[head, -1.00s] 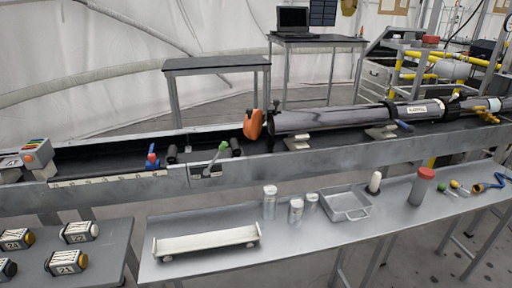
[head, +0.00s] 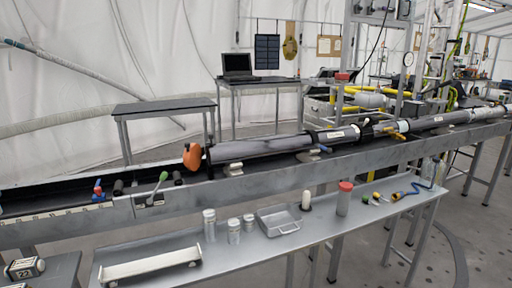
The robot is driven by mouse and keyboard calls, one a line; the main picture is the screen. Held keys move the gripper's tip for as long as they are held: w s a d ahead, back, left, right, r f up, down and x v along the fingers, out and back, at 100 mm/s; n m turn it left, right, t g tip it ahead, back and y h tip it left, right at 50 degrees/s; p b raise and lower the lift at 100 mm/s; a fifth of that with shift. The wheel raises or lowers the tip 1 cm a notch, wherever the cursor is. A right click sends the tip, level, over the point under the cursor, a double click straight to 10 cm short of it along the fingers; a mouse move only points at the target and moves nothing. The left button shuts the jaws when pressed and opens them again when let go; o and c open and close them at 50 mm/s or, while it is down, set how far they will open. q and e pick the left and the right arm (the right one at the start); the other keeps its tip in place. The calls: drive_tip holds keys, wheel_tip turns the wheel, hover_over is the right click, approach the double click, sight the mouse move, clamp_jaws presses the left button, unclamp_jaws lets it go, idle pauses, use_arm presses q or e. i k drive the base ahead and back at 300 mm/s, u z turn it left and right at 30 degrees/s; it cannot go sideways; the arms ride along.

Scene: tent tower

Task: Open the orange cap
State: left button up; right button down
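The orange cap (head: 193,157) sits at the left end of a long dark cylinder (head: 262,147). The cylinder lies along a grey metal trough (head: 330,160). From this distance I cannot tell whether the cap is fastened or loose. Neither of my grippers shows in the head view.
A low metal table (head: 330,222) in front holds a white tray (head: 150,264), clear jars (head: 234,232), a small metal pan (head: 279,220) and a red-lidded container (head: 344,199). A green-handled lever (head: 157,187) and a blue and red fitting (head: 98,190) are left of the cap. Behind stand a dark table (head: 165,107) and a laptop (head: 238,66).

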sight(193, 153)
drive_tip(key=z, duration=0.55)
drive_tip(key=i, duration=1.1)
drive_tip(key=u, duration=1.7)
